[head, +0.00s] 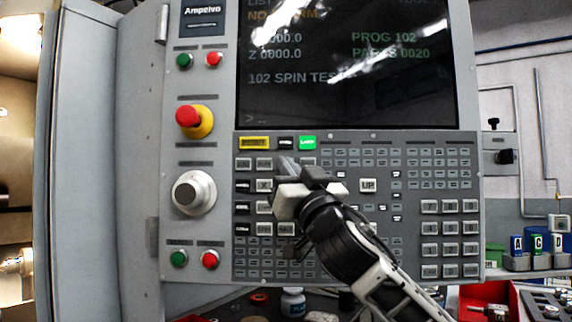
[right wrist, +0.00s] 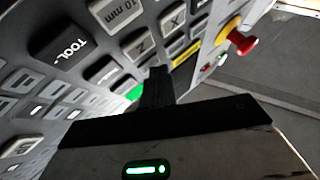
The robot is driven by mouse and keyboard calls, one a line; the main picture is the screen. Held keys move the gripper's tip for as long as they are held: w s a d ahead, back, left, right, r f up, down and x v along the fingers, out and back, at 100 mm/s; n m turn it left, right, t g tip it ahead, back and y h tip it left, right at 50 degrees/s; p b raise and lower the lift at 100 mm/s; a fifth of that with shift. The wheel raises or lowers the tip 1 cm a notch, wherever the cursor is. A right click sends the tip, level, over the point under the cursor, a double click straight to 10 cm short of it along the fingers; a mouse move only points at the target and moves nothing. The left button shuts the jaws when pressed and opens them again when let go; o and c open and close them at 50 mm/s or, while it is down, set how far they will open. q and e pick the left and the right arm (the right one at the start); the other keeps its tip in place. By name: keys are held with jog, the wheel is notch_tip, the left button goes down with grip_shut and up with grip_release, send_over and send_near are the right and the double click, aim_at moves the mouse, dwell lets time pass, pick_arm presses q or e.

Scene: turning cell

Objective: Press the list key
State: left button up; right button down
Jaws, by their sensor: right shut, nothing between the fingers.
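The control panel (head: 410,165) carries rows of keys under a dark screen (head: 345,65). A green-lit key (head: 307,143) is in its top row; its lettering is too small to read surely, and I cannot tell which key is the list key. My right gripper (head: 288,166) is shut and empty, its tips in front of the upper-left keys, just below the top row. In the right wrist view the shut fingers (right wrist: 157,82) partly cover the green key (right wrist: 134,93). I cannot tell whether the tips touch the panel. My left gripper is not in view.
A red emergency stop (head: 188,116), a grey knob (head: 194,193) and green and red buttons line the panel's left strip. A large key marked TOOL (right wrist: 62,48) and a 10 mm key (right wrist: 115,14) show in the right wrist view. A red tray (head: 487,298) sits lower right.

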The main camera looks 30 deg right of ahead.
jog(key=shift+s+a, duration=0.45)
jog(key=shift+s, duration=0.1)
jog(key=s+a, duration=0.1)
jog(key=s, duration=0.1)
jog(key=s+a, duration=0.2)
dwell(0.6)
dwell(0.5)
